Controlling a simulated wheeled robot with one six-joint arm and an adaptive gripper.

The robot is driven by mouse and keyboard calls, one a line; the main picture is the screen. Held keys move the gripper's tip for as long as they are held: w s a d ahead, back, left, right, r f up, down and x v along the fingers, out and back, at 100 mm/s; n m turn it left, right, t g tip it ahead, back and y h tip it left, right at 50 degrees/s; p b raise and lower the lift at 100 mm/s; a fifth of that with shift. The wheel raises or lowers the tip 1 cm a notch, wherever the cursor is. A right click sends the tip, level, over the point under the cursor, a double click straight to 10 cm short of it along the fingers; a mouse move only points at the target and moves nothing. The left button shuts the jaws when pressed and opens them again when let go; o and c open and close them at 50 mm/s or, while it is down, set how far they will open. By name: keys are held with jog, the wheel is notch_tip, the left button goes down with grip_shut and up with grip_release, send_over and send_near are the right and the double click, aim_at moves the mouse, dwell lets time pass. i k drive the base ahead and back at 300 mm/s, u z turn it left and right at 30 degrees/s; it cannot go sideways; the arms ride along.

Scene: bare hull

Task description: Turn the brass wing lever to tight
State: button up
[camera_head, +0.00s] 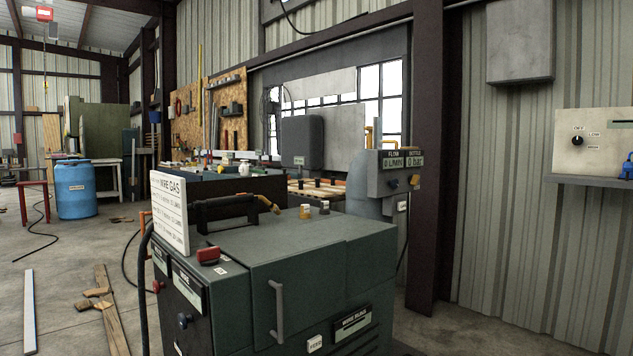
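My gripper is not in view. A small yellow-brass piece (415,182) shows on the front of the grey gauge unit (375,185), right of a dark blue knob; it may be the brass wing lever, but it is too small to tell its shape or position. Two other small brass-coloured pieces stand on top of the green welding machine (320,260), one left (305,212) and one right (324,208). I cannot read any "tight" mark. The gauge unit's two displays (403,162) read 0 L/MIN and 0 bar.
The green machine fills the near middle, carrying a white WIRE/GAS card (169,213) and a dark torch (225,208). A dark column (427,150) stands right of the gauge unit.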

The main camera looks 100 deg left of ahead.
aim_at(413, 180)
jog(key=u, duration=1.7)
jog(key=i, duration=1.45)
jog(key=u, duration=1.15)
jog(key=i, duration=2.05)
jog(key=u, duration=0.1)
